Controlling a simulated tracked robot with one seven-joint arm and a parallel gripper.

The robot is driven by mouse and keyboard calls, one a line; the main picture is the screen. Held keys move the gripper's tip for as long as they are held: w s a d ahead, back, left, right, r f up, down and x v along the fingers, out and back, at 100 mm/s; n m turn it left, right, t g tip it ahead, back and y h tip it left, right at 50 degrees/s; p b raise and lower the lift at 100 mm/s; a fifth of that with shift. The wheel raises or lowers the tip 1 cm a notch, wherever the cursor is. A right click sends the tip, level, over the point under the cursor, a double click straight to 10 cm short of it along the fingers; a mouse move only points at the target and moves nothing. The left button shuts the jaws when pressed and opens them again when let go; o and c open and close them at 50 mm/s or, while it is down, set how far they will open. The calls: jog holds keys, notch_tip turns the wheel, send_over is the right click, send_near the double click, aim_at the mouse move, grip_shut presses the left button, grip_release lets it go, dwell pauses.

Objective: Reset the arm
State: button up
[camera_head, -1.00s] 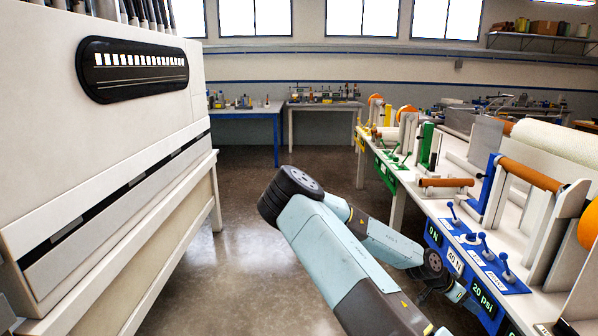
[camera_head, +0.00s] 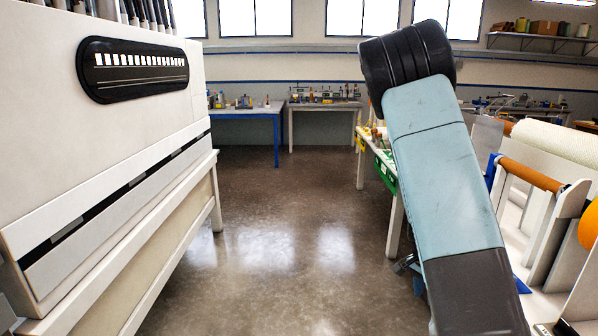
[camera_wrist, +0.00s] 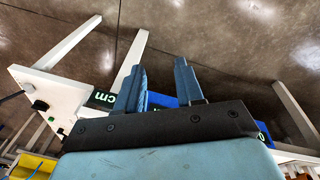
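My arm (camera_head: 440,170) is raised in the head view, its black joint up in front of the back windows and its forearm slanting down to the lower right. My gripper is mostly hidden behind the arm there; a small dark and blue part shows left of it, low beside the bench. In the wrist view my gripper (camera_wrist: 160,66) is open, its two blue fingers apart with nothing between them. The fingers point out over the floor, with the white bench (camera_wrist: 46,92) and its blue control panel (camera_wrist: 161,100) behind them.
A large white machine (camera_head: 110,190) stands on the left. The bench on the right carries rollers (camera_head: 530,174) and white frames close to my arm. A blue table (camera_head: 246,113) stands at the back. The floor (camera_head: 290,230) between is clear.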

jog(key=s+a+r+n+t+y, duration=0.1)
jog(key=s+a+r+n, duration=0.15)
jog(key=r, duration=0.45)
jog(key=s+a+r+n+t+y, duration=0.1)
jog(key=a+r+n, duration=0.15)
jog(key=r, duration=0.35)
jog(key=s+a+r+n+t+y, duration=0.1)
jog(key=s+a+r, duration=0.1)
jog(key=a+r, duration=0.35)
jog(key=s+a+r+n+t+h, duration=0.1)
jog(key=s+r+n+t, duration=0.2)
jog(key=s+r, duration=1.2)
jog(key=n, duration=0.3)
jog(key=shift+s, duration=0.15)
jog(key=shift+c, duration=0.5)
